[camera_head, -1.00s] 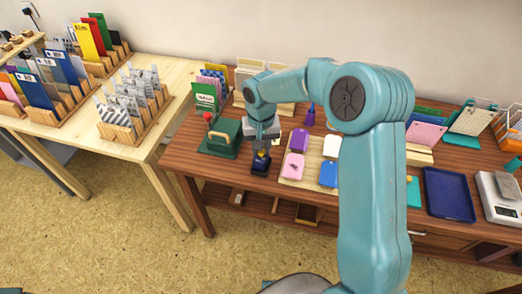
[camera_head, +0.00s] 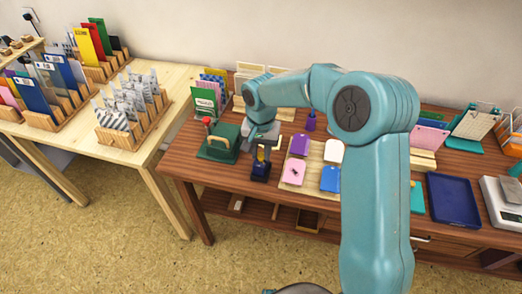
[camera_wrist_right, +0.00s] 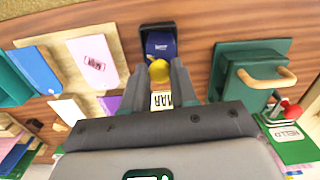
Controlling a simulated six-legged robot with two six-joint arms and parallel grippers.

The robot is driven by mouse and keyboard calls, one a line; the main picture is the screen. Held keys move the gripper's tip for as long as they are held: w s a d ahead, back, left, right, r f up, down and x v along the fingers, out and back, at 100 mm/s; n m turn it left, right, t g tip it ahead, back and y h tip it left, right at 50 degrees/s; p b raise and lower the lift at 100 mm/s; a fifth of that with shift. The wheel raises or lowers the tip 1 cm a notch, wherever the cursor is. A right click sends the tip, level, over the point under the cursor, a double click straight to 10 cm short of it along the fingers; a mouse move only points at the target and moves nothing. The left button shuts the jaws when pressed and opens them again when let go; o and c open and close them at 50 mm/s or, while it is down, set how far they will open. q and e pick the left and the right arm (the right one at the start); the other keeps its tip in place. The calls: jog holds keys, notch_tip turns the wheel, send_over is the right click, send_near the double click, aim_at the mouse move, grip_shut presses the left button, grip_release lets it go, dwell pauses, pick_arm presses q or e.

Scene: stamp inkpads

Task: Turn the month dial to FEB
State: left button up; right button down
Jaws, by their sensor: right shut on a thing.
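A dark blue stamp device (camera_head: 260,173) stands near the front edge of the brown table; its dark blue body (camera_wrist_right: 160,42) also shows in the wrist view. On it is a yellow knob (camera_wrist_right: 159,71), seen in the head view (camera_head: 261,154) too. A pale label reading MAR (camera_wrist_right: 162,100) shows behind the knob, between the fingers. My right gripper (camera_wrist_right: 160,66) is shut on the yellow knob, a finger on each side; it also shows in the head view (camera_head: 262,146). My left gripper is not in view.
A green press (camera_head: 220,143) with a wooden handle stands close on the left. A board (camera_head: 310,168) with purple, pink and blue pads lies to the right. A blue tray (camera_head: 453,200) and a scale (camera_head: 503,205) are farther right.

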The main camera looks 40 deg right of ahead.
aim_at(261, 155)
jog(key=c, duration=0.9)
grip_release()
notch_tip(261, 155, up, 16)
jog(key=shift+r+p, duration=0.2)
jog(key=shift+p, duration=0.55)
